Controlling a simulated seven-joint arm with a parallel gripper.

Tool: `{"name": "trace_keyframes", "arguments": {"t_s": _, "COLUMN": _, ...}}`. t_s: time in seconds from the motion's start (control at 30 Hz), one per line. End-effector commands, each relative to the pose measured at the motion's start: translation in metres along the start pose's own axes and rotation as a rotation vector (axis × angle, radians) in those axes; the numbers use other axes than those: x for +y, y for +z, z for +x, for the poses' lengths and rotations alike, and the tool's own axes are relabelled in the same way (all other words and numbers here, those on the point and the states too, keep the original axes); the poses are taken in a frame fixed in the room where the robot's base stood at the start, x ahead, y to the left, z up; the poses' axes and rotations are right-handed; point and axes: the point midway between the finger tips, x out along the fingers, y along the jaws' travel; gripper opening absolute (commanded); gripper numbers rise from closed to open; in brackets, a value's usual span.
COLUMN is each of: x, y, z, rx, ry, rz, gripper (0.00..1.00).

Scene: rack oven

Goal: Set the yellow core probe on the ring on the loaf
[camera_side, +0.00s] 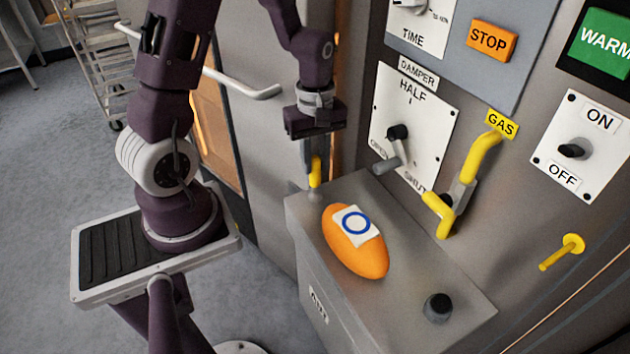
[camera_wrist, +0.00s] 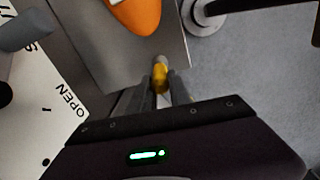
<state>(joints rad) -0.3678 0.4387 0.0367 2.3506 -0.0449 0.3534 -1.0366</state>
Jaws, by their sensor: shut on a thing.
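The yellow core probe (camera_side: 316,172) is upright between the fingers of my gripper (camera_side: 312,160), at the back left corner of the grey box. In the wrist view the probe (camera_wrist: 160,77) shows between the two fingers (camera_wrist: 161,93), which are shut on it. I cannot tell whether its lower end touches the box top. The orange loaf (camera_side: 362,256) lies on the box, to the right of and nearer the side camera than the probe. A white patch with a blue ring (camera_side: 356,223) is on the loaf's top. Part of the loaf (camera_wrist: 137,12) shows at the wrist view's top edge, without the ring.
The grey box (camera_side: 420,270) has a black knob (camera_side: 437,308) at its front right. A damper lever (camera_side: 397,150), a yellow gas lever (camera_side: 462,180) and a yellow peg (camera_side: 562,251) stick out from the panel behind. A door handle (camera_side: 235,85) is left of my gripper.

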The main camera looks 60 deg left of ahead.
Motion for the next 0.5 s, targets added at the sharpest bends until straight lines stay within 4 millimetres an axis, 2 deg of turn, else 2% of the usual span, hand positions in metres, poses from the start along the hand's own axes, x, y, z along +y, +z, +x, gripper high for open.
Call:
{"name": "trace_keyframes", "arguments": {"t_s": 0.13, "x": 0.001, "y": 0.0, "z": -0.004, "rx": 0.001, "ry": 0.002, "rz": 0.0, "gripper": 0.0}}
{"name": "trace_keyframes", "arguments": {"t_s": 0.5, "x": 0.001, "y": 0.0, "z": -0.032, "rx": 0.001, "ry": 0.002, "rz": 0.0, "gripper": 0.0}}
